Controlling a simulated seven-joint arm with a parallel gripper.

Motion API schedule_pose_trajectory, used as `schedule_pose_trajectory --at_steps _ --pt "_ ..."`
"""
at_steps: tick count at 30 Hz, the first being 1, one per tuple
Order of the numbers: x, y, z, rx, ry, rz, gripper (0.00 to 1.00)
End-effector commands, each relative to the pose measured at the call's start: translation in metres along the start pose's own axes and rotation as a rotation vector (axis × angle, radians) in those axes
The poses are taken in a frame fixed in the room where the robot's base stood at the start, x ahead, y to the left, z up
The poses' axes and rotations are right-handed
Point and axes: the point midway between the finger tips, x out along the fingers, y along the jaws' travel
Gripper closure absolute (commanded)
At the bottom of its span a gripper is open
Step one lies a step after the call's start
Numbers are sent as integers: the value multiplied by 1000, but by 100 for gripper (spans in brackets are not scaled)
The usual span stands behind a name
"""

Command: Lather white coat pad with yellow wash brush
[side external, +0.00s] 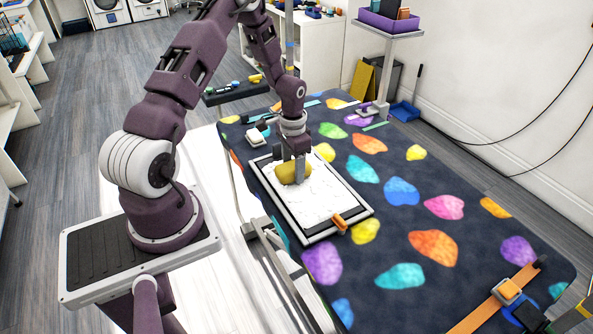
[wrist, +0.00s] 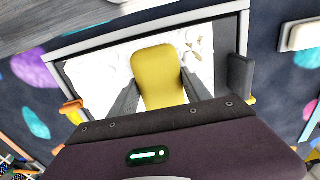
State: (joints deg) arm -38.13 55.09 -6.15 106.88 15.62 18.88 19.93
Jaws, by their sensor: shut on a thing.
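The white coat pad (side external: 318,208) lies in a dark-edged, pale frame on the patterned table. The yellow wash brush (side external: 290,174) is over the pad's far part. It also shows in the wrist view (wrist: 158,75), between the two fingers. My gripper (side external: 299,166) points down and is shut on the brush. The brush appears to rest on the pad, but its underside is hidden, so I cannot be sure of contact. White, uneven patches like foam show on the pad beside the brush in the wrist view (wrist: 201,45).
An orange clip (side external: 339,222) sits at the frame's near edge. A small white block (side external: 255,136) lies beyond the frame's far left corner. An orange strap (side external: 497,301) crosses the table's near right. The table (side external: 400,222) right of the pad is clear.

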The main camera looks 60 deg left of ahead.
Motion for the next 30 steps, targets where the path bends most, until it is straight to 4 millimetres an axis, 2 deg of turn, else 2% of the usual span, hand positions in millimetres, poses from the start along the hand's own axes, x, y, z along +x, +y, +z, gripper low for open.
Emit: schedule_pose_trajectory --at_steps 8,19,30 --pt "0 -3 0 -3 0 -3 76" --pt "1 -58 2 -5 1 -3 76" --pt "0 -58 2 -1 0 -2 76"
